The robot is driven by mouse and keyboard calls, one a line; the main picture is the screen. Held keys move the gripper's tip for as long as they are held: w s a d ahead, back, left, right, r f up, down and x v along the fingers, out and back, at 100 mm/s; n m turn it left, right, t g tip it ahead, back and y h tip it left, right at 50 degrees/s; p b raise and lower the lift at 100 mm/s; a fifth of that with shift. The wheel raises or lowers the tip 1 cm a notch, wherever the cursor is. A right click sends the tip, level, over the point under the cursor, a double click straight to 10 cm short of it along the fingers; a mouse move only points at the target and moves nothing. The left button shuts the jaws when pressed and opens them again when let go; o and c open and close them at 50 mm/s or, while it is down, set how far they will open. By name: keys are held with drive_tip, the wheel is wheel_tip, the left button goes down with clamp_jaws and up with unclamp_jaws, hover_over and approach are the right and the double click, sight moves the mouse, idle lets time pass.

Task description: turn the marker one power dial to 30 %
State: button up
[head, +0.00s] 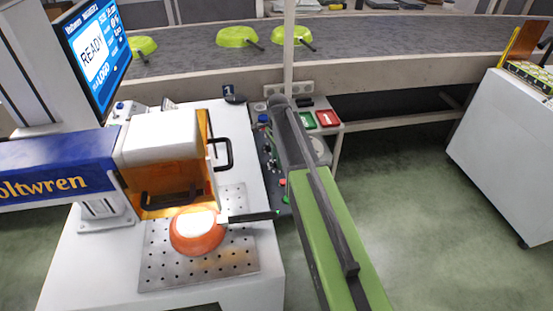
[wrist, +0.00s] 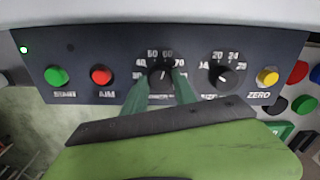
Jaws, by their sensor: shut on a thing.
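The power dial (wrist: 161,76) is a black knob on the dark control panel (wrist: 118,45) in the wrist view, with numbers from about 40 to 70 legible around it. A small pale mark shows near its top; its exact setting is too small to read. My gripper (wrist: 160,86) has its two green fingers on either side of the dial, shut on it. The fingers partly cover the label and lower numbers. In the head view my arm hides the gripper and dial. The marker machine (head: 165,150) stands left, with its blue screen (head: 97,50) reading READY.
Beside the dial are a size dial (wrist: 224,76), a yellow ZERO button (wrist: 267,77), a red AIM button (wrist: 101,76) and a green START button (wrist: 56,77). An orange pan (head: 198,240) lies on the perforated plate (head: 160,275). Green pans (head: 237,37) lie on the conveyor (head: 380,45).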

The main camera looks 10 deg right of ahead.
drive_tip(key=shift+a, duration=0.2)
clamp_jaws()
drive_tip(key=shift+d, duration=0.1)
drive_tip(key=shift+d, duration=0.1)
drive_tip(key=shift+n, duration=0.6)
drive_tip(key=n, duration=0.2)
drive_tip(key=shift+n, duration=0.4)
drive_tip(key=n, duration=0.6)
drive_tip(key=shift+d, duration=0.1)
drive_tip(key=n, duration=0.5)
drive_tip(key=shift+n, duration=0.4)
drive_tip(key=n, duration=0.5)
drive_tip(key=shift+w, duration=0.1)
drive_tip(key=shift+n, duration=0.4)
